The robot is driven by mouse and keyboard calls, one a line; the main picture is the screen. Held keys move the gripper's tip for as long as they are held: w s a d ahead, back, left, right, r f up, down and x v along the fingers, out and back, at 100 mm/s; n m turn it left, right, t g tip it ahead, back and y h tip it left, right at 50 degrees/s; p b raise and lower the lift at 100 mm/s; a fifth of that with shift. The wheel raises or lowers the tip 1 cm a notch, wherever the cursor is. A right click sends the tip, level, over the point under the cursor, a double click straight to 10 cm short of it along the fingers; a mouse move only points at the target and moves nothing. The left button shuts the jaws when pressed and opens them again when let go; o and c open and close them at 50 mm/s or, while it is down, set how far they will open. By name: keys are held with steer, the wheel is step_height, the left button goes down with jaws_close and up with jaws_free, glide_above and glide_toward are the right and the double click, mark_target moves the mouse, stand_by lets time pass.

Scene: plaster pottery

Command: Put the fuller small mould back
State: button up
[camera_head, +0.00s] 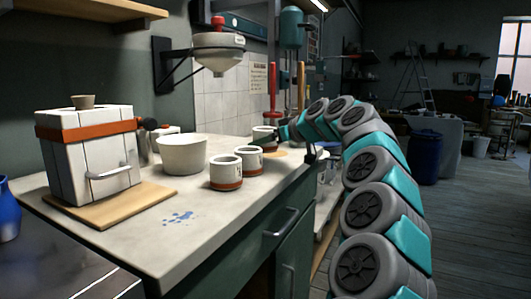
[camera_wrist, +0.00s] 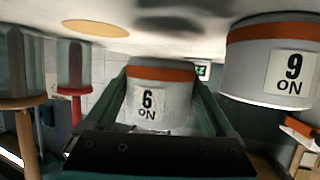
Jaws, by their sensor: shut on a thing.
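My gripper (camera_head: 284,133) is shut on a small white mould (camera_head: 264,136) with an orange band at its base, at the far end of the counter. In the wrist view, which is upside down, my gripper (camera_wrist: 165,95) has a finger on each side of this mould (camera_wrist: 158,98). Its label reads NO 9 when turned upright. I cannot tell if its base touches the counter. Another banded mould (camera_wrist: 275,65) stands beside it, labelled NO 6 when turned upright. In the head view two similar moulds, one nearer (camera_head: 226,174) and one behind it (camera_head: 249,160), stand on the counter. Their fill is hidden.
A white tub (camera_head: 181,156) stands left of the moulds. A strapped block mould (camera_head: 88,150) sits on a wooden board (camera_head: 110,209). A hopper (camera_head: 218,50) hangs above the counter. Blue splashes (camera_head: 180,217) mark the otherwise clear front of the counter.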

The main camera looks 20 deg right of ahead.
mark_target(265, 163)
steer(key=shift+a+f, duration=0.1)
steer(key=shift+f, duration=1.6)
steer(key=shift+f, duration=0.2)
steer(key=o, duration=1.5)
steer(key=shift+r, duration=0.1)
steer(key=shift+r, duration=0.2)
steer(key=b+v, duration=0.1)
steer(key=v, duration=1.1)
steer(key=shift+f, duration=0.1)
